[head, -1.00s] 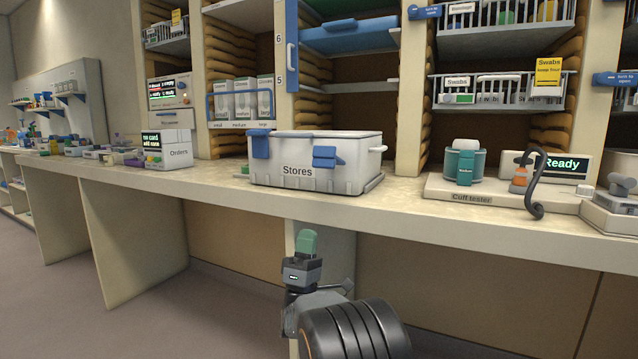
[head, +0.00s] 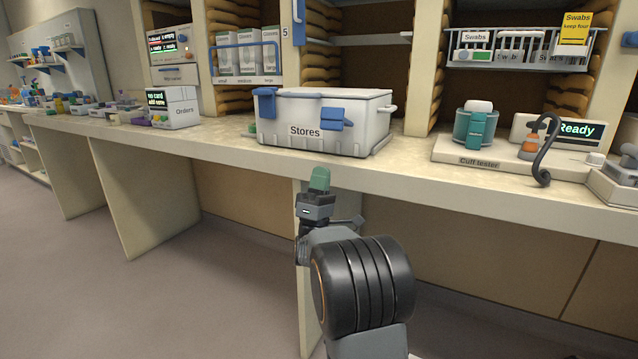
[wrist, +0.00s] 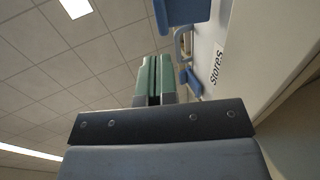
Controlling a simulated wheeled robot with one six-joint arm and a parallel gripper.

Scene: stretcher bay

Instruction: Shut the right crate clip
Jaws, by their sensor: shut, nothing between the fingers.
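The white crate labelled Stores (head: 370,125) stands on the counter with its lid down. Its right clip (head: 336,119) is blue, sits below the lid rim and juts out from the front wall, looking open. The blue left clip (head: 265,103) reaches up over the rim and lies against the front. My gripper (head: 320,179) has green fingertips, is shut and empty, and is in front of the counter edge, below the crate and apart from it.
The counter front edge (head: 420,178) runs between my gripper and the crate. A cuff tester (head: 480,160) stands to the right and an Orders box (head: 175,110) to the left. Shelves rise behind the crate. The space before the counter is clear.

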